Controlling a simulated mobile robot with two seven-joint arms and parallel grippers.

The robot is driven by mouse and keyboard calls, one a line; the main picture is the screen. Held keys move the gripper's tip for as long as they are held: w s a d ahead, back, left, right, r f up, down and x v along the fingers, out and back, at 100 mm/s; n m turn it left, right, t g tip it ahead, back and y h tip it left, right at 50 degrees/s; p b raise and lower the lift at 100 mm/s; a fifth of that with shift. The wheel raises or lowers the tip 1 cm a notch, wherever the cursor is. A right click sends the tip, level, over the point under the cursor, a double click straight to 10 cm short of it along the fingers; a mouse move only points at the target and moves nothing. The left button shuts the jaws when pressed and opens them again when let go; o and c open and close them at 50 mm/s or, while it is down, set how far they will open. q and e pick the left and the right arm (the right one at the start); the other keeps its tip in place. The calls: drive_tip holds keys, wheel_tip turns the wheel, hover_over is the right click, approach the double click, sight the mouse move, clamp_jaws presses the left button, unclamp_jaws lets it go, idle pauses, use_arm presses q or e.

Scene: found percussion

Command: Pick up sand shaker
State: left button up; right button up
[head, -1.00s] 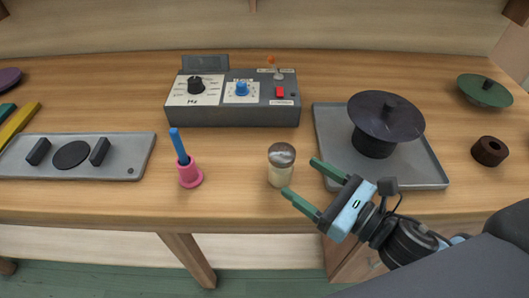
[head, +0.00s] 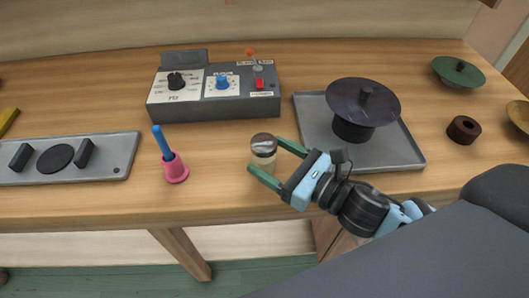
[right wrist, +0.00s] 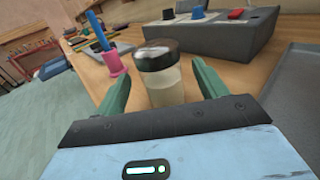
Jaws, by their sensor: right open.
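The sand shaker is a small clear jar with pale contents and a dark shiny lid (head: 264,146). It stands upright on the wooden table near the front edge. My right gripper (head: 263,156) is open, with its two green fingers on either side of the shaker. In the right wrist view the shaker (right wrist: 163,80) stands between the fingertips, with a gap visible at each side. The lower part of the jar is partly hidden by the gripper. My left gripper is not in view.
A pink holder with a blue stick (head: 174,171) stands left of the shaker. A grey control box (head: 213,103) is behind it. A grey tray (head: 404,150) with a dark cymbal-like disc (head: 350,98) lies close on the right. A grey panel (head: 110,172) lies at far left.

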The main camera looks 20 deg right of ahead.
sight(262, 150)
drive_tip(key=shift+x, duration=1.55)
drive_tip(key=c, duration=1.2)
drive_tip(key=shift+r, duration=0.15)
